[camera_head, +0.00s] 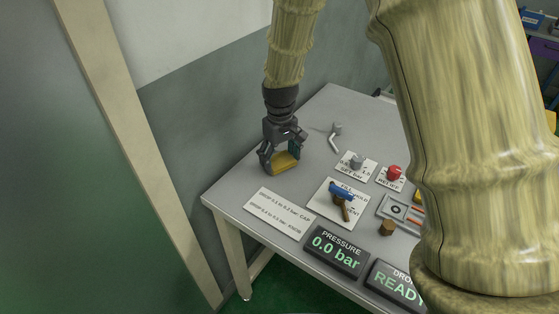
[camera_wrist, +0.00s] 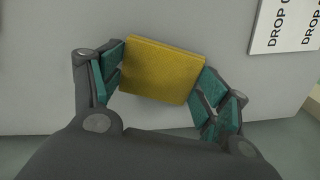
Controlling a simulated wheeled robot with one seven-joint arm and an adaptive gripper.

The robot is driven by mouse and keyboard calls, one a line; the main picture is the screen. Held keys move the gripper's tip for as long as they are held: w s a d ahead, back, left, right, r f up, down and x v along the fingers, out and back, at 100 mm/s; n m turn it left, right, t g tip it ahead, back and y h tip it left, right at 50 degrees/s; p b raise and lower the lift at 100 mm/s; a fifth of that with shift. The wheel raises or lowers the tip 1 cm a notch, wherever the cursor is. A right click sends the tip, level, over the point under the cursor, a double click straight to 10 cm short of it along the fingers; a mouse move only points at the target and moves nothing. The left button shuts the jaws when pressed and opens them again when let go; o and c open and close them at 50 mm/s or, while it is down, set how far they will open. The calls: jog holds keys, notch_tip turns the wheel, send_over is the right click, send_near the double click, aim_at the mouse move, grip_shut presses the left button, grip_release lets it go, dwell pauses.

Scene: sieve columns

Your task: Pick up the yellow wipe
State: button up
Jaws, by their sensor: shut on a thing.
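The yellow wipe (camera_head: 285,163) is a flat yellow square near the left end of the grey table. My gripper (camera_head: 281,160) is over it, pointing down, with a finger on each side. In the wrist view the wipe (camera_wrist: 160,70) lies between the teal finger pads of my gripper (camera_wrist: 158,82), which touch its left and right edges. The gripper is shut on the wipe. I cannot tell whether the wipe is resting on the table or slightly above it.
A bent metal piece (camera_head: 335,137) lies behind. A wall stands close on the left.

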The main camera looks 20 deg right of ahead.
aim_at(280, 161)
jog(key=shift+r, duration=0.9)
jog(key=shift+s+r, duration=0.1)
jog(key=shift+r, duration=0.85)
jog(key=s, duration=0.5)
jog(key=s+a+r, duration=0.1)
jog(key=s, duration=0.4)
jog(key=s+a, duration=0.1)
jog(key=s, duration=0.4)
jog(key=shift+s+r+b, duration=0.15)
jog(key=shift+s+b, duration=0.25)
